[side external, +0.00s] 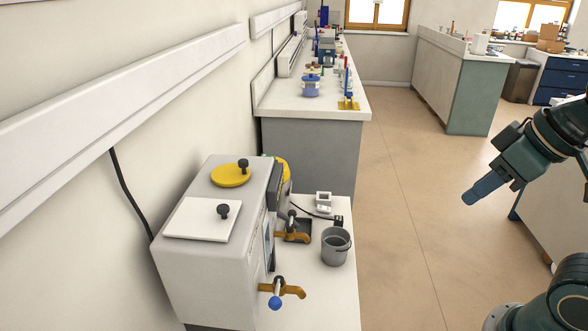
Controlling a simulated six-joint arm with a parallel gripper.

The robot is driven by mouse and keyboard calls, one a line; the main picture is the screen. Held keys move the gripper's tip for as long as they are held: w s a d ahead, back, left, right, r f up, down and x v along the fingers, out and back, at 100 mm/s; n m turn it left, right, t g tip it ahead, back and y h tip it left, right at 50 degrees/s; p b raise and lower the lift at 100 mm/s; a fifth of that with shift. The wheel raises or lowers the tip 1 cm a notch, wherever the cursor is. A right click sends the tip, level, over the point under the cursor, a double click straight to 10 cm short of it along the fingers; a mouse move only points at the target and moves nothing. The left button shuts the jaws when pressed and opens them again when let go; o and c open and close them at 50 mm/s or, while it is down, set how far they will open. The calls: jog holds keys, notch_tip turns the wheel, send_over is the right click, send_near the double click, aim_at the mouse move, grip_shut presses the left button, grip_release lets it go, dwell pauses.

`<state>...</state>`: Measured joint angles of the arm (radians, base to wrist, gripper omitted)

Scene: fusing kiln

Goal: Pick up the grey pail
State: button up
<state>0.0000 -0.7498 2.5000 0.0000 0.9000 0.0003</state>
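The grey pail (335,248) stands upright on the white bench top (317,303), to the right of the kiln. It is open at the top, and a handle lies along its rim. My gripper (472,198) is in the air at the right, well apart from the pail and higher than it. Its blue fingers point down and left. From this side the fingers overlap, so I cannot tell whether they are open or shut. Nothing shows held at the fingertips.
The box-shaped kiln (208,262) has a white plate (200,219) and a yellow disc (231,177) with black knobs on top. Orange handles (292,290) stick out towards the pail. A small white item (323,201) sits behind the pail. Open floor lies between bench and arm.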

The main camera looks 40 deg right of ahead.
jog(key=shift+w, duration=0.1)
jog(key=m+g, duration=0.5)
jog(key=m, duration=1.7)
send_over(335, 248)
jog(key=s+d, duration=0.2)
notch_tip(335, 248, down, 35)
jog(key=shift+w+d+f, duration=0.1)
jog(key=shift+w+f, duration=0.05)
jog(key=shift+w, duration=0.1)
jog(key=shift+f, duration=0.1)
notch_tip(335, 248, down, 8)
jog(key=shift+w+f, duration=0.15)
jog(key=shift+w, duration=0.05)
